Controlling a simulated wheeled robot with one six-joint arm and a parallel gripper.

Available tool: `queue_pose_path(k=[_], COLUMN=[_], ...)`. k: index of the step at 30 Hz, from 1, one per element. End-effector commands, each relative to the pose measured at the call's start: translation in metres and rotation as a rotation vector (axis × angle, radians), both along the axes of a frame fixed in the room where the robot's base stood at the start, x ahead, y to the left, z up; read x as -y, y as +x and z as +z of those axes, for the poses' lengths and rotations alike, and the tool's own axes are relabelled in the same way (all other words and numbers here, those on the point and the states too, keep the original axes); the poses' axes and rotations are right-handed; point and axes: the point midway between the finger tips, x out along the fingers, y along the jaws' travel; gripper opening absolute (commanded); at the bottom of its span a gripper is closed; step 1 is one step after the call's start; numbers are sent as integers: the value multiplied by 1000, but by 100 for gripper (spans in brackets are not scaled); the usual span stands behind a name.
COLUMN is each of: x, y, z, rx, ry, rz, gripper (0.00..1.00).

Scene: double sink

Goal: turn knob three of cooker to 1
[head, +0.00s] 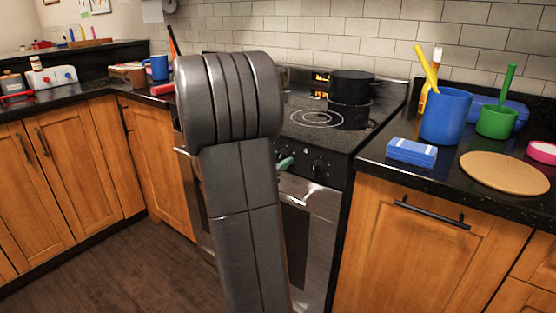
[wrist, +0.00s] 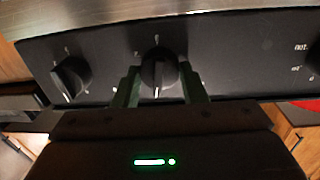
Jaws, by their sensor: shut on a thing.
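The cooker (head: 318,130) stands in the middle of the head view, partly hidden behind my arm. Its black front panel carries dark round knobs with white marks. In the wrist view, one knob (wrist: 159,68) sits between the two green fingers of my gripper (wrist: 163,84), which is shut on it. A white line on this knob points roughly downward. I cannot tell its number from the panel marks. In the head view, a green fingertip of my gripper (head: 285,162) shows at the panel, beside my arm.
Another knob (wrist: 71,78) is to the left in the wrist view, its line tilted. A black pot (head: 351,87) stands on the cooktop. The right counter holds a blue sponge stack (head: 411,152), a blue cup (head: 446,116) and a round board (head: 503,172). The floor (head: 95,265) at left is clear.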

Motion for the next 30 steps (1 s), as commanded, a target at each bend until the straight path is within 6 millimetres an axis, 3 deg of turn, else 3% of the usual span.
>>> queue_pose_path(k=[18,30], x=[1,1], y=[-1,-1], z=[0,0], rx=[330,455], ry=[455,627], rz=[0,-1], gripper=[16,16])
